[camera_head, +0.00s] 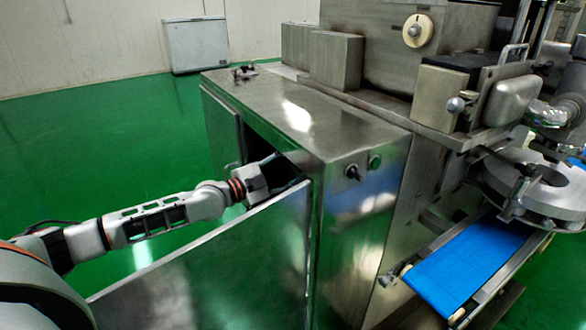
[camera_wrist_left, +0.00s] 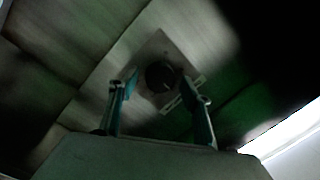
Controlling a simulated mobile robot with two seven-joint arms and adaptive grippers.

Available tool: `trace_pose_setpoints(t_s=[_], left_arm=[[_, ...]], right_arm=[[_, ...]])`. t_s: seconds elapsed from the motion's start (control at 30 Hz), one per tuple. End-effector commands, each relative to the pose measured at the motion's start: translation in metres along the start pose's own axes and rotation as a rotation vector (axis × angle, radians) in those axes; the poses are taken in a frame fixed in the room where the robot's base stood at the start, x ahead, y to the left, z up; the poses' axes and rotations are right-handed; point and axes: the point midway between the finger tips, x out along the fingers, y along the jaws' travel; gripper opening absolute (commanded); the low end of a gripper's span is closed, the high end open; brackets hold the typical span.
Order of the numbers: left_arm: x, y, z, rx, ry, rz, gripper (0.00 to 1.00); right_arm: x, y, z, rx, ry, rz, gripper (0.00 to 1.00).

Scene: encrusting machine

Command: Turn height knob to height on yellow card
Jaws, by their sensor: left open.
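A dark round knob (camera_wrist_left: 160,75) sits on a pale square plate (camera_wrist_left: 178,52) inside the dim cabinet, in the left wrist view. A small label (camera_wrist_left: 197,81) is beside the knob. My left gripper (camera_head: 284,172) reaches into the open cabinet (camera_head: 345,120) of the steel machine in the head view. In the left wrist view its two fingers (camera_wrist_left: 163,88) are apart, one on each side of the knob; I cannot tell whether they touch it. The knob is hidden in the head view. I see no yellow card in either view. My right gripper is not in view.
The open cabinet door (camera_head: 245,265) stands just below and in front of my left arm. A blue conveyor belt (camera_head: 470,265) is at the right. Green floor lies clear at left.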

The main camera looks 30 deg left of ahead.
Motion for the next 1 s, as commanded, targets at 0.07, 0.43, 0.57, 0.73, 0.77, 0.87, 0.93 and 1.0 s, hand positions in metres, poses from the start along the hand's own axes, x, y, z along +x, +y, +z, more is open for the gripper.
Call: trace_pose_setpoints(t_s=[0.07, 0.43, 0.57, 0.73, 0.77, 0.87, 0.93, 1.0], left_arm=[[0.0007, 0.0001, 0.0001, 0.000, 0.000, 0.000, 0.48], [0.0004, 0.0001, -0.0001, 0.000, 0.000, 0.000, 0.10], [0.0003, 0.0000, -0.0001, -0.002, 0.000, 0.000, 0.10], [0.0003, -0.0005, -0.0005, -0.027, -0.001, 0.002, 0.10], [0.0003, -0.0007, -0.0005, -0.037, -0.002, 0.003, 0.10], [0.0003, -0.0013, -0.0009, -0.077, -0.004, 0.006, 0.10], [0.0003, -0.0017, -0.0011, -0.118, -0.007, 0.009, 0.10], [0.0004, -0.0020, -0.0013, -0.167, -0.009, 0.014, 0.10]], right_arm=[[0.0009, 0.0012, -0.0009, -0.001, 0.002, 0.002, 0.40], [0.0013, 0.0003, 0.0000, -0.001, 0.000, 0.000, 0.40], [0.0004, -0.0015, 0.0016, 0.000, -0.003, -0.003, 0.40], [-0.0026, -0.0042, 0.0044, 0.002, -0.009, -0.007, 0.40], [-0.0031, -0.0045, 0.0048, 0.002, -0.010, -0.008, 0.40], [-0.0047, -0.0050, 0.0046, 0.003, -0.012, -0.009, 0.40], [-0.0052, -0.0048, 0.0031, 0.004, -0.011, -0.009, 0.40], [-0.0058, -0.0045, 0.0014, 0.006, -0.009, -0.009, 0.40]])
